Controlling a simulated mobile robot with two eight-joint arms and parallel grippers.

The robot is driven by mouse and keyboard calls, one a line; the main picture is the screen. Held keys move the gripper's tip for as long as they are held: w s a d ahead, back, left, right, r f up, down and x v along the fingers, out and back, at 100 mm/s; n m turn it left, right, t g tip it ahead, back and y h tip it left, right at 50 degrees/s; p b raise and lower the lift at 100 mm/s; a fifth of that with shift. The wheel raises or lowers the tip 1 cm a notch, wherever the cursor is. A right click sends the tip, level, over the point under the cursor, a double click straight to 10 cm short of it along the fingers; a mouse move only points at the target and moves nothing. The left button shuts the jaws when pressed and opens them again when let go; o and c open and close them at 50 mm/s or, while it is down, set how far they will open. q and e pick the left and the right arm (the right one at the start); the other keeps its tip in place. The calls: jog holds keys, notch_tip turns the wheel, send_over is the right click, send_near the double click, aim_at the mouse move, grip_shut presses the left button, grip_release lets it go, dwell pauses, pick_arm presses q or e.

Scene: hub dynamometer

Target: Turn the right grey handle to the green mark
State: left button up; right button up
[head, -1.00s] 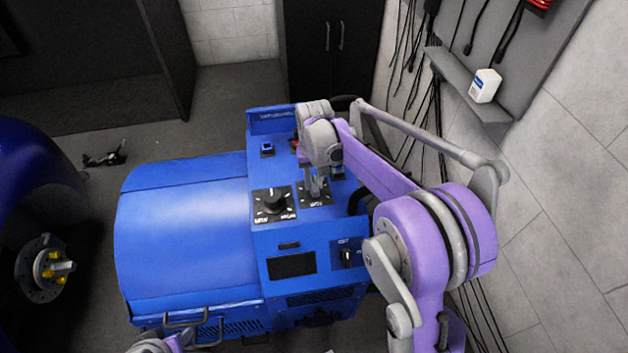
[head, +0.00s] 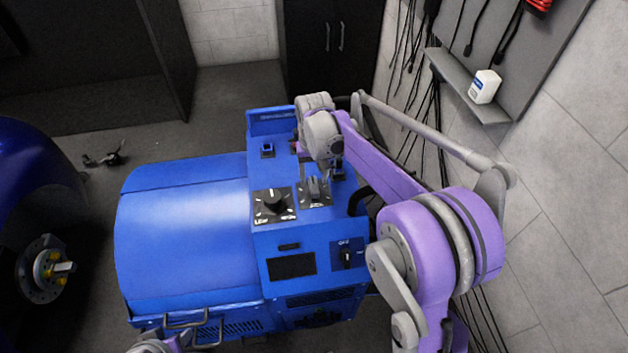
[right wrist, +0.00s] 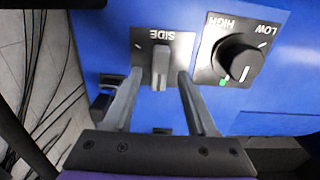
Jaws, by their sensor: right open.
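The grey handle (head: 314,187) sits on a dark square plate on the blue machine's sloped panel, right of a black knob. In the right wrist view the handle (right wrist: 160,66) stands straight up and down in the picture, on a plate lettered SIDE. My right gripper (right wrist: 160,76) is open, one finger on each side of the handle, with gaps showing. I see no green mark on the handle's plate. My left gripper is not clearly shown.
The black knob (head: 272,200) is close by; its plate has a green mark (right wrist: 223,84) in the right wrist view. A smaller switch (head: 347,257) and dark screen (head: 291,266) are nearer me. The wall with hanging cables is to the right.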

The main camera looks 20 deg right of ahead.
aim_at(314, 188)
notch_tip(314, 188, up, 9)
jog(key=shift+f+p, duration=0.15)
jog(key=shift+p, duration=0.15)
jog(key=shift+s, duration=0.1)
jog(key=s+a+f+n+t+p, duration=0.1)
jog(key=s+a+t+p, duration=0.1)
jog(key=s, duration=1)
jog(key=s+a+f+n+t+p, duration=0.1)
jog(key=s+a+f+t+p, duration=0.1)
jog(key=s, duration=1)
jog(key=shift+a+f+n+t, duration=0.35)
jog(key=shift+a+t, duration=0.35)
jog(key=shift+a, duration=0.35)
jog(key=shift+c, duration=0.6)
jog(key=shift+s, duration=0.1)
